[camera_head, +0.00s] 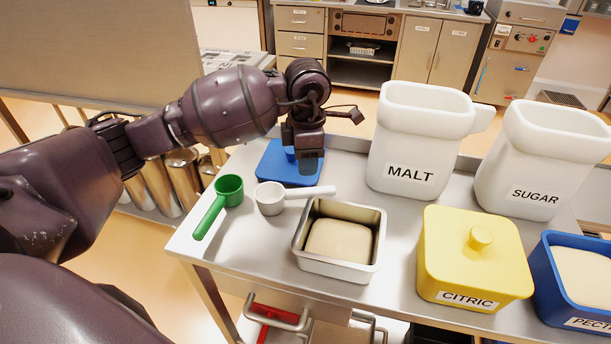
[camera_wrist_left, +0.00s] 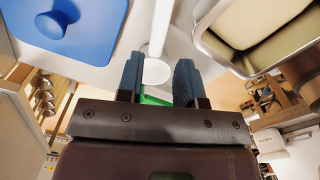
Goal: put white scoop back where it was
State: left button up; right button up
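The white scoop (camera_head: 270,199) lies on the steel table, its handle pointing right, just behind the steel bin's left rear corner. In the left wrist view its handle (camera_wrist_left: 161,30) runs down the picture, with its round cup between my fingers as seen there. My left gripper (camera_head: 309,164) hangs with its fingers pointing down, behind the scoop's handle in the head view. Its two fingers are apart and nothing is gripped; its exact height above the table is unclear. My right gripper is not in view.
A green scoop (camera_head: 229,188) lies left of the white one. A blue lid (camera_head: 275,173) is behind. The steel bin (camera_head: 331,271) holds pale powder. White MALT (camera_head: 400,150) and SUGAR (camera_head: 520,165) containers, a yellow CITRIC container (camera_head: 465,265) and a blue bin (camera_head: 549,285) stand to the right.

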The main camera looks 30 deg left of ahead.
pick_arm(q)
jog(key=shift+r, duration=1.65)
